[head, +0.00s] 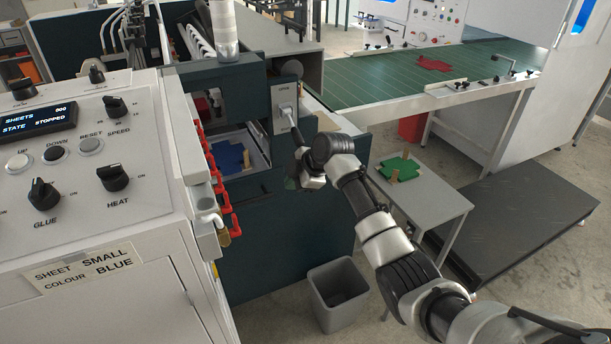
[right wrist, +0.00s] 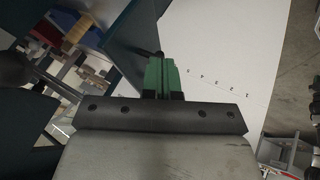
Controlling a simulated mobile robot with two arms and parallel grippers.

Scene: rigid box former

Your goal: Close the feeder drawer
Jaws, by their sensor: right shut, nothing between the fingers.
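The feeder drawer (head: 259,160) shows in the head view as a pale tray in the dark teal machine's opening, with a blue sheet stack (head: 229,157) on it. How far it stands out is hard to tell. My right gripper (head: 291,183) is beside the drawer's right front, partly hidden by its own wrist. In the right wrist view its green fingers (right wrist: 160,76) are shut together and empty, close to a dark knob-like end. Whether they touch anything cannot be told. My left gripper is not in view.
A lever plate (head: 285,106) marked OPEN is above my right gripper. A control cabinet (head: 95,200) with red fittings stands at left. A grey bin (head: 338,294) is on the floor below. A side table (head: 440,190) with green pieces stands right of my arm.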

